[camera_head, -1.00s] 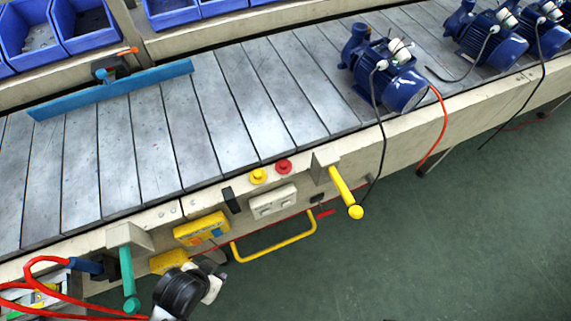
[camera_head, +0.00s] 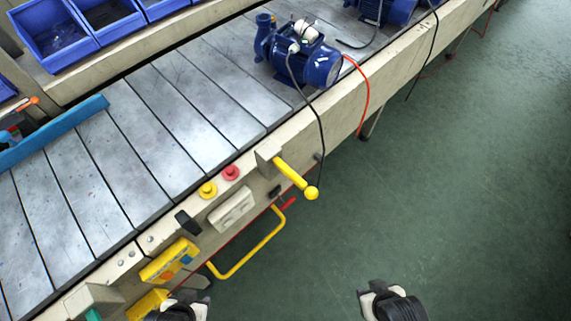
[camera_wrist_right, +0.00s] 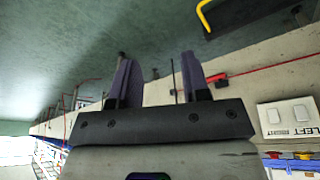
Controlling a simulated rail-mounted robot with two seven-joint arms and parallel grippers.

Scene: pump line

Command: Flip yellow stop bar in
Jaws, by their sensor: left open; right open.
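The yellow stop bar (camera_head: 290,174) is a short lever with a round knob. It comes out of a cream block (camera_head: 268,157) on the conveyor's front side and points outward over the floor, away from the belt. My right gripper (camera_head: 370,291) is at the bottom of the head view, below and right of the bar and apart from it. The right wrist view shows its two dark fingers (camera_wrist_right: 158,78) spread with nothing between them. My left gripper (camera_head: 198,287) is open at the bottom edge, near the yellow boxes on the conveyor side. I cannot make out the bar in the right wrist view.
A blue pump (camera_head: 300,55) stands on the slatted conveyor (camera_head: 180,95), its black cable hanging just beyond the bar. A yellow handle rail (camera_head: 245,254), a red button (camera_head: 231,172) and a yellow button (camera_head: 208,189) are left of the bar. The green floor is clear on the right.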

